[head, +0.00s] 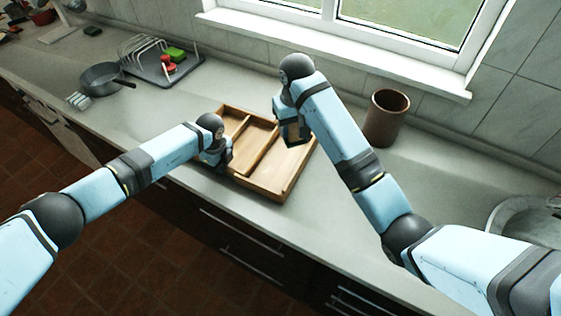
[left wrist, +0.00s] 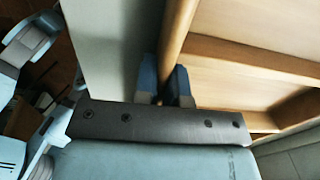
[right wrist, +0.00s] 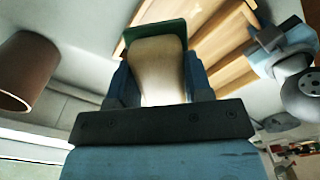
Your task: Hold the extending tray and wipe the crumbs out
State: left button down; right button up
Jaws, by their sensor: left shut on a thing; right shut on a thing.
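The wooden extending tray (head: 258,189) lies on the counter, its inside split into compartments by dividers. It also shows in the left wrist view (left wrist: 250,55) and right wrist view (right wrist: 230,50). My left gripper (head: 218,158) is shut on the tray's side wall, one finger on each side of it (left wrist: 165,82). My right gripper (head: 293,136) is shut on a pale block-like wiping tool with a green edge (right wrist: 158,72), over the tray's far part. I cannot tell whether the tool touches the tray floor. I cannot make out any crumbs.
A brown pot (head: 386,118) stands to the right of the tray, near my right arm. A dish rack (head: 150,58), a grey pan (head: 101,80) and a green sponge (head: 175,54) are at the left. A sink (head: 525,215) is at the far right. Counter left of the tray is clear.

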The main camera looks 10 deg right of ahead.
jog(key=a, duration=0.7)
jog(key=shift+d+f, duration=0.15)
jog(key=shift+f, duration=3.1)
jog(key=shift+d+f, duration=0.15)
jog(key=shift+f, duration=3.25)
jog(key=shift+s+f, duration=0.15)
jog(key=shift+d, duration=0.1)
jog(key=shift+w+d, duration=0.4)
jog(key=shift+w, duration=0.25)
jog(key=shift+s+a, duration=0.45)
jog(key=shift+s, duration=0.15)
